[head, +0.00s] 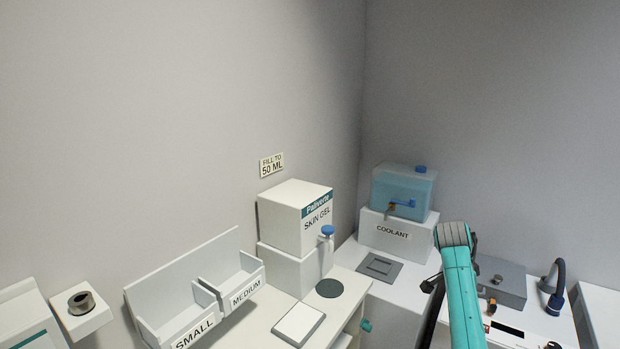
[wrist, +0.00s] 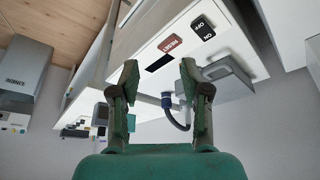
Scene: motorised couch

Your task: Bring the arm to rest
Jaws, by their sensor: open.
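In the wrist view my gripper (wrist: 158,80) is open, its two green fingers standing apart with nothing held between them. My gripper cannot be clearly made out there.
The coolant tank (head: 402,192), skin gel dispenser (head: 293,220) and SMALL and MEDIUM bins (head: 205,300) stand left. The space above the counters is clear.

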